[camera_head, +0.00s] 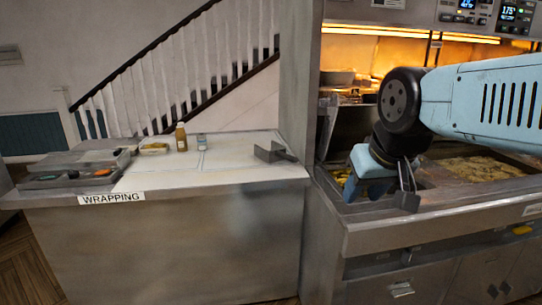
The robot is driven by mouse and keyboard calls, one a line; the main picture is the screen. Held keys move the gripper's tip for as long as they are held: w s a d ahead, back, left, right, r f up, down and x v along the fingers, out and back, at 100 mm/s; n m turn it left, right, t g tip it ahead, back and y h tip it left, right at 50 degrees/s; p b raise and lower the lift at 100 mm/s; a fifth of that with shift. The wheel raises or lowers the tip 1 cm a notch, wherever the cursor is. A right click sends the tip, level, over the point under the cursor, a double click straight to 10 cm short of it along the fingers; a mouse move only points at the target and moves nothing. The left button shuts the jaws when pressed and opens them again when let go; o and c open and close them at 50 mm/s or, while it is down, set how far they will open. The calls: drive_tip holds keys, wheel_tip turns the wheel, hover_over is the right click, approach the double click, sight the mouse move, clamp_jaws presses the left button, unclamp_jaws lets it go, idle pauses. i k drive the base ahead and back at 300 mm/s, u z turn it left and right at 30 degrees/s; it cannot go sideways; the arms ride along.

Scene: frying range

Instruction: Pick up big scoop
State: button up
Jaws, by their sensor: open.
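A dark grey scoop (271,153) with a short handle lies on the wrapping counter, near its right end. A second dark grey scoop-like piece (406,199) with a thin upright part shows at the front edge of the fryer, just right of my gripper. I cannot tell which of the two is the big scoop. My gripper (366,190) is light blue, points down over the left fryer bay and is open. It is right beside the second piece; whether they touch is unclear. My wrist hides part of the area behind it.
The wrapping counter (225,180) holds trays (75,172) at left, a brown bottle (181,137) and a small jar (201,141); its middle is clear. The fryer range (440,215) has a bay of fried food (480,168). A tall metal panel (297,75) stands between counter and range.

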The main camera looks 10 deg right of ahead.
sight(277, 152)
drive_tip(key=i, duration=0.85)
drive_tip(key=u, duration=0.05)
